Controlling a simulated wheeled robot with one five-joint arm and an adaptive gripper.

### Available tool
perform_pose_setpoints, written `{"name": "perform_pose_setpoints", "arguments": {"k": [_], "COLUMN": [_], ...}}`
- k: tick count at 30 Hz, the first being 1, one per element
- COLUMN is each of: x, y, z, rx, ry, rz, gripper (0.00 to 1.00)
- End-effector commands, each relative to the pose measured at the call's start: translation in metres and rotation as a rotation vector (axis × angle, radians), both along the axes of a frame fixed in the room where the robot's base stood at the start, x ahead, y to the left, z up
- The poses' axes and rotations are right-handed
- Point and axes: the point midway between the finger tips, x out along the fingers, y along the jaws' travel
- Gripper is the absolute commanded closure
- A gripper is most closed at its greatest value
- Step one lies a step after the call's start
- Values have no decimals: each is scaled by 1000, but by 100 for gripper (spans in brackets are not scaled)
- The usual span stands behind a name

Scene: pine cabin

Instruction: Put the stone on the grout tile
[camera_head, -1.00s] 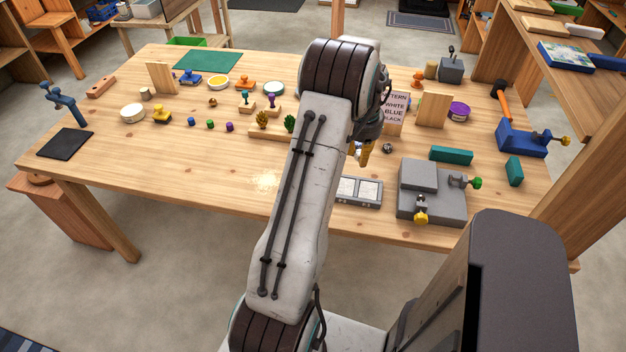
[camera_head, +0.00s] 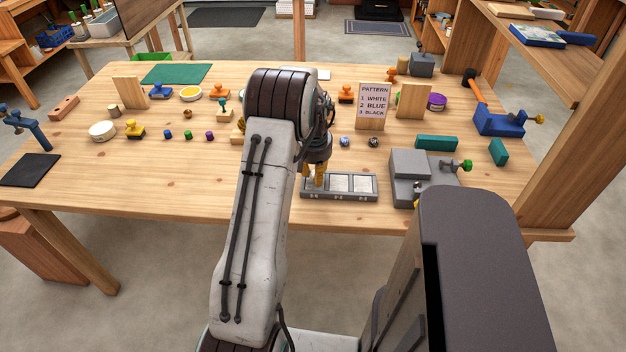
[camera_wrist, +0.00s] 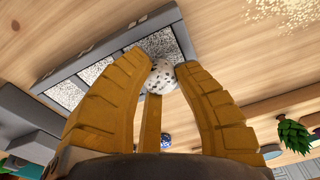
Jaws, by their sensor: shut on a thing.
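My gripper (camera_head: 313,180) has yellow fingers and is shut on a white stone with dark speckles (camera_wrist: 161,77), seen between the fingertips in the wrist view. The fingers hide the stone in the head view. The gripper is at the left end of a grey tray (camera_head: 340,198) with three pale speckled grout tiles in a row. In the wrist view the stone overlaps the tile (camera_wrist: 160,42) at the tray's right end there. I cannot tell whether it touches. A blue-and-white stone (camera_head: 345,141) and a dark stone (camera_head: 373,142) lie behind the tray.
A sign (camera_head: 371,107) reads pattern white, blue, black. A grey block fixture (camera_head: 408,165) with a green knob stands right of the tray. A teal block (camera_head: 437,143) lies behind it. Stamps and small coloured pegs stand further left.

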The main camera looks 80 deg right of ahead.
Motion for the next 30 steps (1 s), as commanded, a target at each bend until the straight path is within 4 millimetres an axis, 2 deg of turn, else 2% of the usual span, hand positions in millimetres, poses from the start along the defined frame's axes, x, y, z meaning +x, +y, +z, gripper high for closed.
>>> {"name": "perform_pose_setpoints", "arguments": {"k": [2, 15, 16, 22, 30], "x": [-1, 0, 0, 0, 0], "y": [-1, -1, -1, -1, -1], "z": [-10, -13, -12, -12, -11], "rx": [0, 0, 0, 0, 0], "ry": [-1, -1, -1, -1, -1], "rz": [-5, -6, -6, -6, -6], "gripper": [100, 100, 70, 52, 51]}}
